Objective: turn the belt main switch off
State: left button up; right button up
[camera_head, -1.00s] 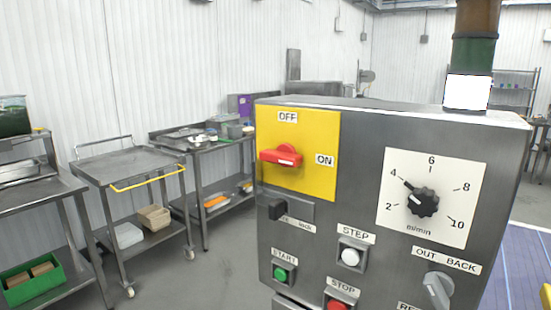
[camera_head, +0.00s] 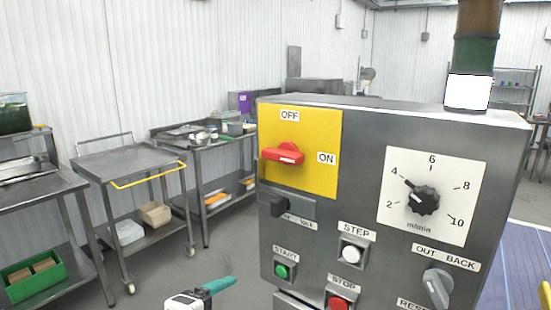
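The main switch is a red handle (camera_head: 283,154) on a yellow plate (camera_head: 318,180) at the upper left of a grey metal control box (camera_head: 360,145). The plate reads OFF above the handle and ON to its right. The handle lies roughly horizontal, in line with the ON side. Part of my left gripper (camera_head: 215,287), white with a teal finger, shows at the bottom edge, below and left of the switch and apart from the box. Its opening cannot be made out. My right gripper is not in view.
A speed dial (camera_head: 424,200) sits to the right. A trolley (camera_head: 125,165) and benches stand behind on the left.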

pick_arm(q)
notch_tip(320, 180, up, 13)
jog(key=d+m+t+h, duration=0.2)
jog(key=d+m+h, duration=0.1)
jog(key=m, duration=0.8)
jog(key=m+h, duration=0.1)
jog(key=m, duration=1)
send_near(278, 158)
jog(key=shift+t, duration=0.3)
jog(key=x, duration=0.3)
jog(key=p+x, duration=0.1)
jog(key=x, duration=0.2)
jog(key=p+x, duration=0.1)
jog(key=x, duration=0.2)
jog(key=shift+w+d+f, duration=0.15)
jog(key=shift+f, duration=0.1)
jog(key=c, duration=1)
jog(key=shift+n, duration=0.3)
